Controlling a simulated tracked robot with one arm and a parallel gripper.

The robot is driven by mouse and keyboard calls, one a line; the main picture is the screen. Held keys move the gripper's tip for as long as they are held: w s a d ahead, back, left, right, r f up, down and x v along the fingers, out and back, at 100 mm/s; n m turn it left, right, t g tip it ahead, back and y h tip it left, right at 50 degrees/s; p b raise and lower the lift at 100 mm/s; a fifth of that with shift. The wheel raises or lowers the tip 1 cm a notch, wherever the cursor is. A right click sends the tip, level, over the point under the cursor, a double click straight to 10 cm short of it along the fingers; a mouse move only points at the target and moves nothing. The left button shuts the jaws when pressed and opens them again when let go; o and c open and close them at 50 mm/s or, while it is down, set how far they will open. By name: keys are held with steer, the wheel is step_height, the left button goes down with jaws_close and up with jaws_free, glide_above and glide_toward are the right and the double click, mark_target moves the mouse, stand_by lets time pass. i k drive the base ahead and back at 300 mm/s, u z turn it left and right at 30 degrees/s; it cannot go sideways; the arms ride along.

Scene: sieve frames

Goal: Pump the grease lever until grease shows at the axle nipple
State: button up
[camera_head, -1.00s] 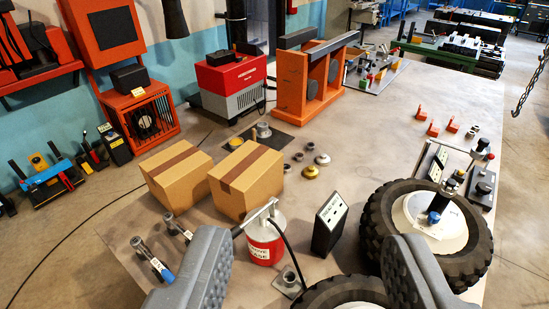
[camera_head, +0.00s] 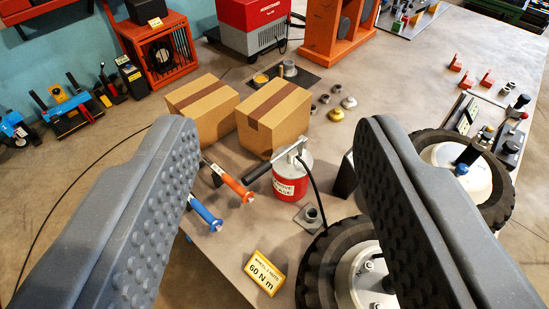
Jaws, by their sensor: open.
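A red grease pot (camera_head: 291,182) with a white label stands upright on the bench between my fingers in the picture. Its pump lever (camera_head: 260,170) has a black grip that points down to the left from a grey metal top. A black hose (camera_head: 314,190) leaves the pot and runs down towards the near wheel (camera_head: 313,272), which has a pale hub (camera_head: 362,270) with bolts. My gripper (camera_head: 275,125) is open and empty, with a wide gap between its studded grey fingers. I see no contact with the lever. I cannot pick out the axle nipple or any grease.
Two cardboard boxes (camera_head: 273,118) stand behind the pot. An orange-handled tool (camera_head: 233,185) and a blue-handled tool (camera_head: 205,214) lie left of it. A yellow "60 N m" card (camera_head: 265,272) is in front. A second wheel (camera_head: 500,203) is at right.

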mark_target(248, 180)
steer(key=k, duration=1.35)
steer(key=u, duration=0.5)
steer(key=i, duration=1.8)
steer(key=z, duration=0.75)
